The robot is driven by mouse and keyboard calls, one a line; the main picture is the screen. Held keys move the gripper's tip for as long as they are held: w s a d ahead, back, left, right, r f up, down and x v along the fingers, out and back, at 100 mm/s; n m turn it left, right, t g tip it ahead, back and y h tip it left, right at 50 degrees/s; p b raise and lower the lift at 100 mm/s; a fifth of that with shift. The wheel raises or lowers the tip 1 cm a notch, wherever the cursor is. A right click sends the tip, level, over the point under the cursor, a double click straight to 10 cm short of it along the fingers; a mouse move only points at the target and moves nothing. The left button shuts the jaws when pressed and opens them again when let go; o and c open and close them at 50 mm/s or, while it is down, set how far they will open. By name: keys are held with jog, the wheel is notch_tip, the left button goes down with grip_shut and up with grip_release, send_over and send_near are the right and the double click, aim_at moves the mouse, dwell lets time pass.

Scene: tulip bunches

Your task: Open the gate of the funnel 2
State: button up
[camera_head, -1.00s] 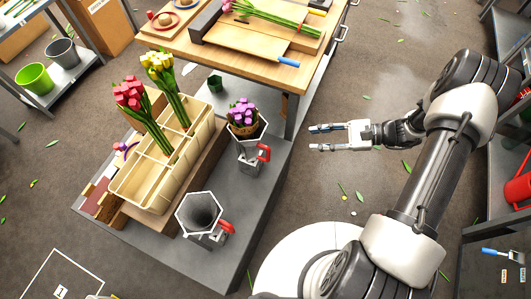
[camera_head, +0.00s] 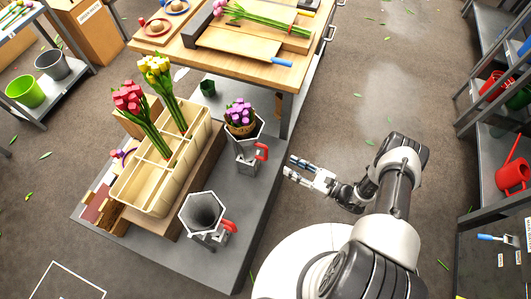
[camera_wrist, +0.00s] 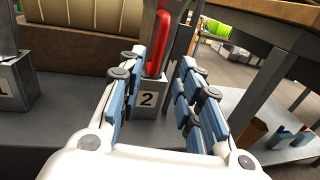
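Funnel 2 (camera_head: 246,154) is a grey metal funnel on the grey bench, with a bunch of purple tulips (camera_head: 240,113) in its mouth. Its red gate handle (camera_head: 262,152) is on its right side. In the wrist view its base (camera_wrist: 150,101) carries the number 2, and the red handle (camera_wrist: 160,42) stands upright above it. My gripper (camera_head: 290,167) is open and empty, to the right of the handle and apart from it in the head view. In the wrist view my gripper's fingers (camera_wrist: 160,68) frame the handle, which appears beyond the fingertips. The funnel's top is out of the wrist view.
An empty second funnel (camera_head: 204,212) with its own red handle (camera_head: 229,226) stands nearer on the grey bench; its base (camera_wrist: 17,85) is left in the wrist view. A wooden crate (camera_head: 160,200) with tulips is left. The wooden table (camera_head: 255,68) and its leg are behind.

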aim_at(266, 153)
jog(key=b+x, duration=0.1)
jog(key=x, duration=1.1)
jog(key=shift+b, duration=0.4)
grip_shut()
